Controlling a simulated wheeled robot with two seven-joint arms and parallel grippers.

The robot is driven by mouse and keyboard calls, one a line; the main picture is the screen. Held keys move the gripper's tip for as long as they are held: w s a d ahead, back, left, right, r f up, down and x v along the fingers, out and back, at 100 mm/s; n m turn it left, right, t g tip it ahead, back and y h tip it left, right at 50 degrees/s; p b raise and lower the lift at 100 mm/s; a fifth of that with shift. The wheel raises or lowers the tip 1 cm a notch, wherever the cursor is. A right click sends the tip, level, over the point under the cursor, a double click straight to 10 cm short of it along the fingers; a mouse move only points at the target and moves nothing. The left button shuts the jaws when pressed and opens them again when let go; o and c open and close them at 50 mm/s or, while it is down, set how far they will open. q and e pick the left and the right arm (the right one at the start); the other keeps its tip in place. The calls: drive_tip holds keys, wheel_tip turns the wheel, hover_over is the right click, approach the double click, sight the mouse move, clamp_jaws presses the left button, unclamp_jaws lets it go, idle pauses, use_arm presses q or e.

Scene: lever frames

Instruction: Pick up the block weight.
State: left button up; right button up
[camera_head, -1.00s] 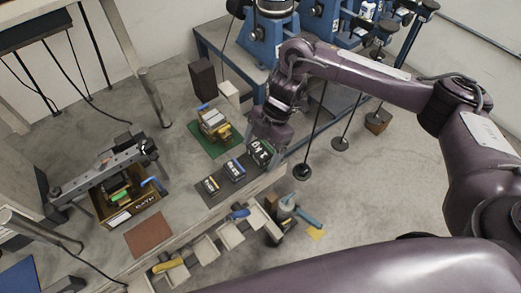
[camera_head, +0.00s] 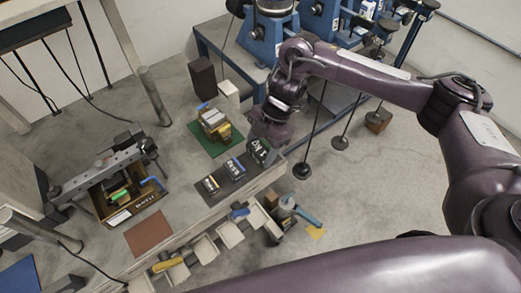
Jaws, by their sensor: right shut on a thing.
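The block weight (camera_head: 260,153) is dark with white lettering. It is at the right end of a row of dark blocks on the grey bench, near the bench's right corner. My right gripper (camera_head: 266,143) is over it from above and shut on it. The fingers and the gripper body hide part of the block. Whether its underside is clear of the dark mat cannot be told. My left gripper is not in view.
Two smaller lettered blocks (camera_head: 235,169) (camera_head: 210,185) sit to the left on the dark mat. A stack of coloured pieces (camera_head: 214,124) stands on a green mat (camera_head: 205,143) behind.

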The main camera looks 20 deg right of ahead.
sight(260, 147)
drive_tip(key=shift+w+r, duration=0.1)
drive_tip(key=shift+r, duration=0.1)
drive_tip(key=shift+r, duration=0.45)
wheel_tip(260, 147, up, 19)
